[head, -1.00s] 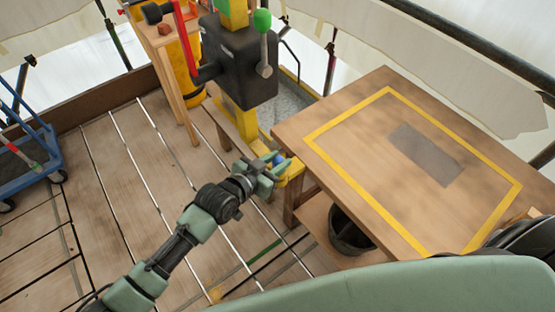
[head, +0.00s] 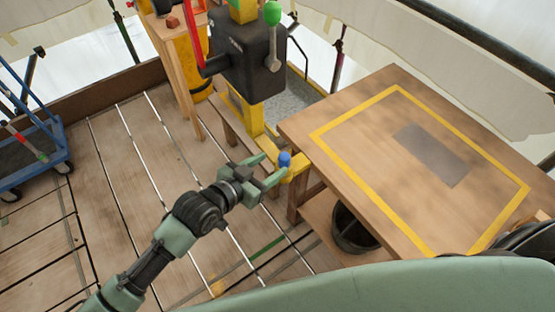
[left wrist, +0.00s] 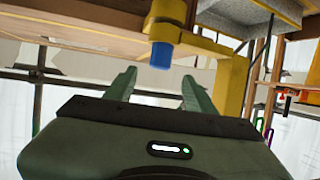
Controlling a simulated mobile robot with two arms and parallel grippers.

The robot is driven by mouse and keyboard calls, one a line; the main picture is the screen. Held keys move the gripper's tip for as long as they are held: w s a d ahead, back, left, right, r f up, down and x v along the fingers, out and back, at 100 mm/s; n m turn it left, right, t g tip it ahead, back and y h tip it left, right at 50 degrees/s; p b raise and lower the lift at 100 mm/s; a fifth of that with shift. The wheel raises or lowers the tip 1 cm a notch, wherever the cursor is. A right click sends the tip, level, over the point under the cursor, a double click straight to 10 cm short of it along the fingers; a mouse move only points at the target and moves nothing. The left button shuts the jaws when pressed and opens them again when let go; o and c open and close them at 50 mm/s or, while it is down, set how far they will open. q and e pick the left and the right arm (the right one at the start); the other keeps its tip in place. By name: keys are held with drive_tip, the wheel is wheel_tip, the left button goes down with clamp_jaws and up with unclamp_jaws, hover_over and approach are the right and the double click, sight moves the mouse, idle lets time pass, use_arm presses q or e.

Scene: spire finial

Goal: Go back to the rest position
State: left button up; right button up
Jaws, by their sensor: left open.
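My left gripper (head: 270,169) reaches in from the lower left in the head view. Its two green fingers are apart with nothing between them. A blue knob (head: 284,159) sits on a yellow bracket (head: 296,172) beside the table, just beyond the fingertips and apart from them. In the left wrist view the fingers (left wrist: 157,88) stand open, and the blue knob (left wrist: 161,54) shows ahead, above the gap between them. My right gripper is not in view.
A wooden table (head: 375,98) with a yellow taped outline stands at right, with a dark bucket (head: 352,232) below. A black machine (head: 245,60) with a green-knobbed lever stands behind the gripper. A blue cart (head: 50,150) is at far left. Plank floor between is clear.

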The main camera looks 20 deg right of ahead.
use_arm(q)
drive_tip(key=shift+s+a+r, duration=0.25)
drive_tip(key=shift+s+a, duration=0.05)
drive_tip(key=shift+a, duration=0.15)
